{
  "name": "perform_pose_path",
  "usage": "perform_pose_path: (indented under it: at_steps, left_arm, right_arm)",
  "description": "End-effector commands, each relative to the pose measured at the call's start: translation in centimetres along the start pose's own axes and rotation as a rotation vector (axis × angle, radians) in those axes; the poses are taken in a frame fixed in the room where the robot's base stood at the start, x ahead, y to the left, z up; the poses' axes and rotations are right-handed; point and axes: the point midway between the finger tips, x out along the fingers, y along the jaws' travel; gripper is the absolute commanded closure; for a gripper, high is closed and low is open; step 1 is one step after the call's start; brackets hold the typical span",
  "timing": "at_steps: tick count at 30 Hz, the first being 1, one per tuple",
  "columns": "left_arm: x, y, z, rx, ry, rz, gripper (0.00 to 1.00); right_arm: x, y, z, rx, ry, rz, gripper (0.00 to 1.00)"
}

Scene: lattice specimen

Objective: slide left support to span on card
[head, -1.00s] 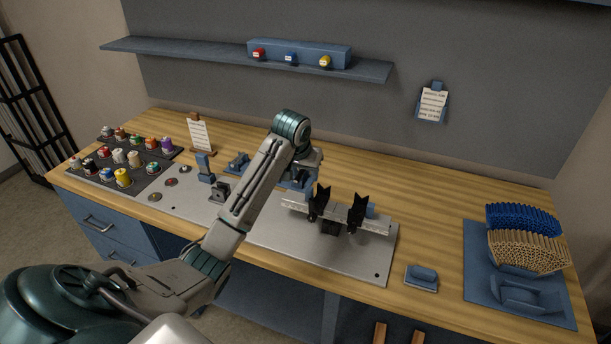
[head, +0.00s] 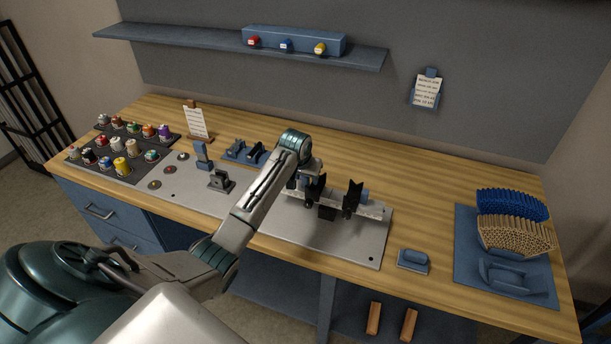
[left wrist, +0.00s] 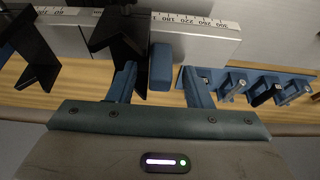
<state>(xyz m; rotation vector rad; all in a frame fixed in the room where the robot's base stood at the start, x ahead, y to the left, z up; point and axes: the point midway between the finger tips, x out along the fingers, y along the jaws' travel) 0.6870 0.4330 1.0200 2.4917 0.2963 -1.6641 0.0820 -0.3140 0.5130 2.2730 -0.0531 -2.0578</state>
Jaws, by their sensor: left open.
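The left support (head: 316,190), a black V-topped post, stands on the scaled rail (head: 374,210); it also shows in the left wrist view (left wrist: 112,38). The right support (head: 352,199) stands farther right on the rail. My left gripper (left wrist: 160,85) is open, its blue fingers either side of a blue block (left wrist: 161,66) beside the left support. I cannot tell whether they touch it. In the head view my left wrist (head: 303,172) partly hides the rail's left end. A card (head: 195,121) stands upright at the back; its writing is too small to read. My right gripper is out of view.
Another card (head: 427,90) hangs on the wall. Jars (head: 121,165) stand on a dark mat at left. Blue and tan rods (head: 515,233) fill a holder at right. A small blue block (head: 413,258) lies near the front edge. The wood behind the rail's right side is clear.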

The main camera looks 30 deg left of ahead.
Motion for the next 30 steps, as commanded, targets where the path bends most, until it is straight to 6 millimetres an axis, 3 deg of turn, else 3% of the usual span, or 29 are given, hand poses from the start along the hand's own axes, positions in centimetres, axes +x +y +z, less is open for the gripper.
perform_pose_path:
  at_steps: [2, 9, 17, 30]
  left_arm:
    - [0.0, 0.0, 0.0, 0.000, 0.000, 0.000, 0.55]
    - [0.0, 0.0, 0.0, 0.000, 0.000, 0.000, 1.00]
    - [0.0, -0.5, 0.0, -0.001, -0.001, -0.001, 1.00]
    - [-0.1, -4.1, 0.0, -0.001, 0.000, -0.003, 1.00]
  right_arm:
    - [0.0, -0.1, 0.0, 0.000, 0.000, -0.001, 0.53]
    - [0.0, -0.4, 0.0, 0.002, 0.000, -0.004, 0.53]
    - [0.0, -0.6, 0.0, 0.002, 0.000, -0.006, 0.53]
    - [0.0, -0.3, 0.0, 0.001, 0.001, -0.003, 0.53]
